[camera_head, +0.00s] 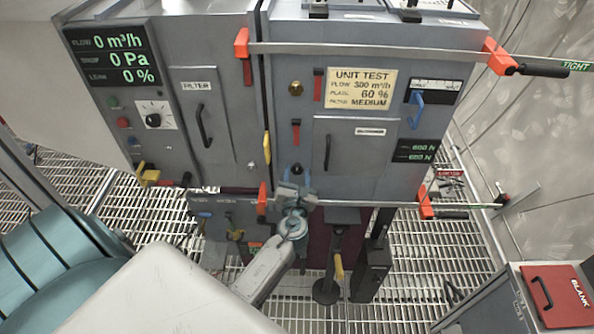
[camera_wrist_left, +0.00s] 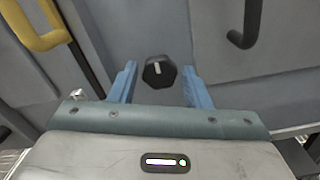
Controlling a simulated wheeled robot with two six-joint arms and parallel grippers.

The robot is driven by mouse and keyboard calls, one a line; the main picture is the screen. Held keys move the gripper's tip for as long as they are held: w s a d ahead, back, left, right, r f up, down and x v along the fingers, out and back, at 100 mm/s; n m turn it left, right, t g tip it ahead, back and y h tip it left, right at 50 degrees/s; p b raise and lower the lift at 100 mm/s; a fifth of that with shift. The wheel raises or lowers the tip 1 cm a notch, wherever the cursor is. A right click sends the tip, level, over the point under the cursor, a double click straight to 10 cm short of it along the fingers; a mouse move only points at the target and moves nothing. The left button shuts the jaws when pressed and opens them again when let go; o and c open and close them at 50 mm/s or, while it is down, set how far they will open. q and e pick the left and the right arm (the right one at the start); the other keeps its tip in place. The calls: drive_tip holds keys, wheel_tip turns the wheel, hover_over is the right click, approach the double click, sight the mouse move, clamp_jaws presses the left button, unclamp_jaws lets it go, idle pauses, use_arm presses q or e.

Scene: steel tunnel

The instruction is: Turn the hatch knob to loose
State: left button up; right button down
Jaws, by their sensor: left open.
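The hatch knob (camera_wrist_left: 159,71) is a black faceted knob with a pale pointer mark, on the grey cabinet front. In the left wrist view it lies between and just beyond the tips of my left gripper (camera_wrist_left: 158,78). The blue fingers are open, one on each side, with gaps to the knob. In the head view the left gripper (camera_head: 297,188) is at the lower front of the cabinet, left of the hatch door (camera_head: 365,165); the knob (camera_head: 297,168) shows as a small dark spot at its tips. My right gripper is not in view.
A black handle (camera_head: 328,152) is right of the knob, and a yellow handle (camera_head: 267,147) is to its left. A lower clamp bar with a red end (camera_head: 262,197) runs close below the gripper. A red-lidded "BLANK" case (camera_head: 555,295) stands at lower right.

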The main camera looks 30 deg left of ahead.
use_arm(q)
drive_tip(key=shift+w+a, duration=0.2)
drive_tip(key=shift+w, duration=0.1)
drive_tip(key=c, duration=0.7)
